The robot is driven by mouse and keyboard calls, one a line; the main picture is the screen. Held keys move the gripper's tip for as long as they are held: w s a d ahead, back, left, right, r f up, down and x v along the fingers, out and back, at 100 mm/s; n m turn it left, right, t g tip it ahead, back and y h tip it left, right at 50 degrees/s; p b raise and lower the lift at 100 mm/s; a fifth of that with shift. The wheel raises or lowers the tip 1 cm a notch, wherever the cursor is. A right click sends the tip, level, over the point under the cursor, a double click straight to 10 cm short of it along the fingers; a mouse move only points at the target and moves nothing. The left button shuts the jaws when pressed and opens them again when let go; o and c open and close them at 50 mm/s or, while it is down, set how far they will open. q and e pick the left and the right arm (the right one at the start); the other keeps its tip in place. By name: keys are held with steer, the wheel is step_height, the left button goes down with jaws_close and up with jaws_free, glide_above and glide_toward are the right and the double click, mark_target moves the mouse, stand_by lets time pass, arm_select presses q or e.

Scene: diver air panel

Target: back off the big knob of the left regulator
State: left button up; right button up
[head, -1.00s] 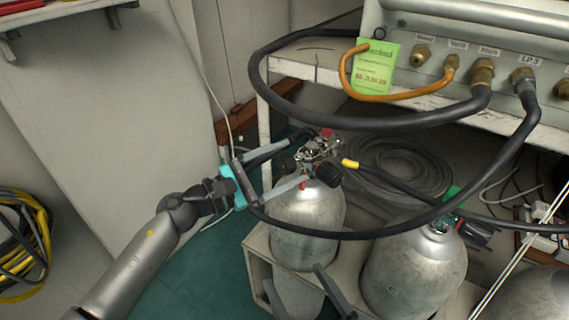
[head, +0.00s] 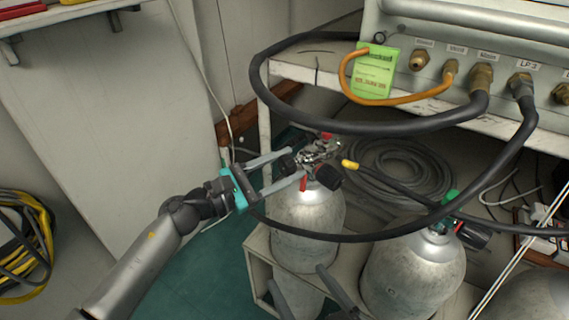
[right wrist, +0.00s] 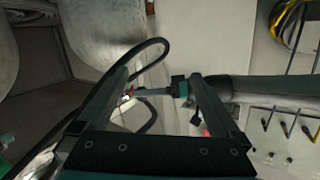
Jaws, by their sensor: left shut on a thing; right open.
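The left regulator (head: 318,150) is a cluster of metal fittings with red parts on top of the left silver cylinder (head: 306,216). A black knob (head: 287,164) sticks out from its left side. My left gripper (head: 296,163), grey fingers with a teal body, reaches in from the left and is shut on this black knob. The fingers partly hide it. Another black knob (head: 328,177) faces the front right of the regulator. My right gripper (head: 296,275) is open and empty low in front of the left cylinder; its spread fingers also show in the right wrist view (right wrist: 157,80).
A thick black hose (head: 345,238) loops in front of the cylinders. A second cylinder (head: 413,275) stands to the right. The air panel (head: 480,35) with brass fittings and a green tag (head: 373,72) is above. Coiled hose (head: 400,165) lies behind.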

arm_select(q)
steer(key=shift+n+p, duration=0.35)
steer(key=shift+n, duration=0.45)
steer(key=shift+f+n+p, duration=0.1)
steer(key=shift+n+p, duration=0.25)
steer(key=shift+n, duration=0.25)
steer(key=shift+s+n+p, duration=0.1)
steer(key=shift+n+p, duration=0.45)
steer(key=shift+n, duration=0.45)
steer(key=shift+n+t, duration=0.3)
steer(key=n+p, duration=0.2)
steer(key=n, duration=0.2)
steer(key=shift+p, duration=0.4)
steer(key=shift+a+r+n+p, duration=0.1)
steer(key=shift+r+n+p, duration=0.1)
steer(key=shift+n+p, duration=0.7)
steer(key=shift+a+f+n+y, duration=0.1)
steer(key=shift+f+n+y, duration=0.05)
steer(key=shift+n+y, duration=0.3)
arm_select(e)
steer(key=s+d+f+g+h, duration=0.4)
steer(key=s+d+g+h, duration=0.1)
steer(key=d+g, duration=0.5)
steer(key=shift+s+d+f, duration=0.2)
